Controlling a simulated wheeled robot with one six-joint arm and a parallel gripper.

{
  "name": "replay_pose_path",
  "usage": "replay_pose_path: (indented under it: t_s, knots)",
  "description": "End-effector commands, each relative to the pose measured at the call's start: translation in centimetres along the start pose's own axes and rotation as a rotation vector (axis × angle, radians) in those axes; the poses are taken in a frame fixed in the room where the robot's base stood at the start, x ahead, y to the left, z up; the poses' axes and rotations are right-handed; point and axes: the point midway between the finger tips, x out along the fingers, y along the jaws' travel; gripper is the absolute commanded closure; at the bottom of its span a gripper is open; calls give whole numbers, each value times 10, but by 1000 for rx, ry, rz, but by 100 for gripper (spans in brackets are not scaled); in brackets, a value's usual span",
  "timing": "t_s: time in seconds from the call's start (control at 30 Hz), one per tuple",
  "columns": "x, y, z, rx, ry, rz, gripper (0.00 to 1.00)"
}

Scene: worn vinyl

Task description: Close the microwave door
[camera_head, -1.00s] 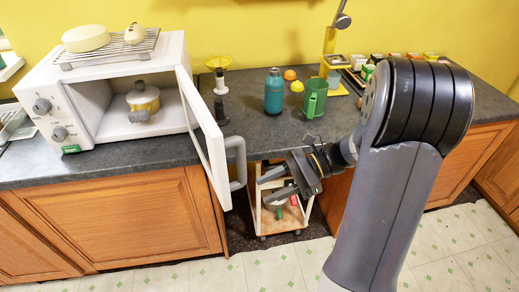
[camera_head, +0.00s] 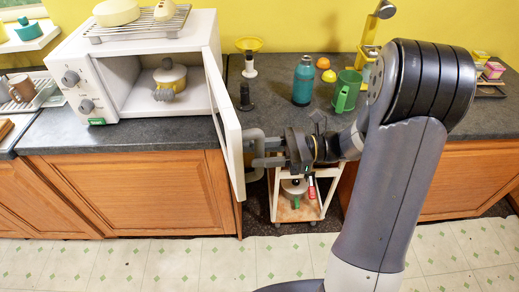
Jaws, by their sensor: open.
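The white microwave (camera_head: 138,62) stands on the dark counter at the left, with a yellow pot (camera_head: 169,78) inside it. Its door (camera_head: 226,122) is swung open toward the front, hinged at the right side and seen nearly edge-on. The grey door handle (camera_head: 257,150) sticks out on the door's right face. My gripper (camera_head: 262,152) is open at the handle, its fingers pointing left toward the door. The fingers overlap the handle in the picture; I cannot tell whether they touch it.
A rack (camera_head: 140,27) with food lies on the microwave. A small cart (camera_head: 297,207) stands below. The tiled floor in front is clear.

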Motion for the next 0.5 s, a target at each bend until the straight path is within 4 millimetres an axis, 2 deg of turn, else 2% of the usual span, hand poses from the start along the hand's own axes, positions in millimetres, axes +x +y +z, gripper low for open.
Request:
replay_pose_path:
  t_s: [0.13,0.4,0.5]
  knots:
    - [8,0,0,0,-1,0,59]
    - [9,0,0,0,0,0,59]
    - [9,0,0,0,0,0,66]
